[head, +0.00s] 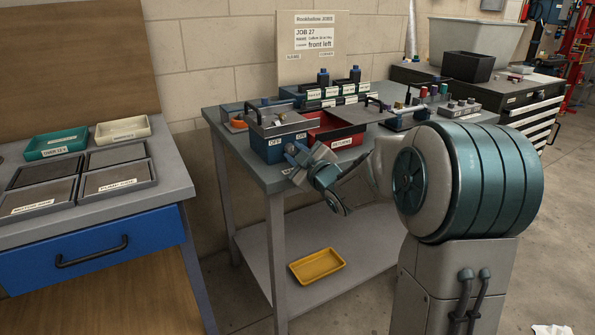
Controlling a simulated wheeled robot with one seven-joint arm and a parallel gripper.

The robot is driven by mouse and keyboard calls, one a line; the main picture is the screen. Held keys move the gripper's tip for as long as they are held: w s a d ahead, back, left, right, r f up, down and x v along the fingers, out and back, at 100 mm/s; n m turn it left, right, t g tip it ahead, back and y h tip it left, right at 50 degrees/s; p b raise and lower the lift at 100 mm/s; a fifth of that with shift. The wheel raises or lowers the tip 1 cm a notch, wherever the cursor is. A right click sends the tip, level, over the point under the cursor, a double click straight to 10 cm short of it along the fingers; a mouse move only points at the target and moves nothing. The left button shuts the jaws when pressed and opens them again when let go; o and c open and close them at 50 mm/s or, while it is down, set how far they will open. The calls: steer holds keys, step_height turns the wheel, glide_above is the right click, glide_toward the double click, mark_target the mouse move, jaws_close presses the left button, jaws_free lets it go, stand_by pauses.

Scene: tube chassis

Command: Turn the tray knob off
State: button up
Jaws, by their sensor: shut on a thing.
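A blue box (266,150) with a grey lid and a dark handle stands at the front left of the grey workbench. Its front carries an OFF label (275,142) on the left and an ON label (301,136) on the right. My gripper (293,153) is at this front face, just below the labels, and is shut on the tray knob. The fingers cover the knob, so I cannot tell which way it points.
A red tray (335,135) labelled RETURNS adjoins the box on the right. Bottles and labelled bins stand behind. A yellow tray (317,266) lies on the lower shelf. A second bench (160,192) with trays stands left.

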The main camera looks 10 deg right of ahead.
steer(key=n+b, duration=0.2)
steer(key=b, duration=0.1)
steer(key=n+b, duration=0.3)
steer(key=shift+d+f+b, duration=0.1)
steer(key=shift+f+b, duration=0.1)
steer(key=shift+b, duration=0.15)
steer(key=n+b, duration=0.3)
steer(key=shift+r, duration=0.25)
steer(key=shift+r+n, duration=0.1)
steer(key=shift+n, duration=0.3)
steer(key=o, duration=1)
steer(key=shift+d, duration=0.1)
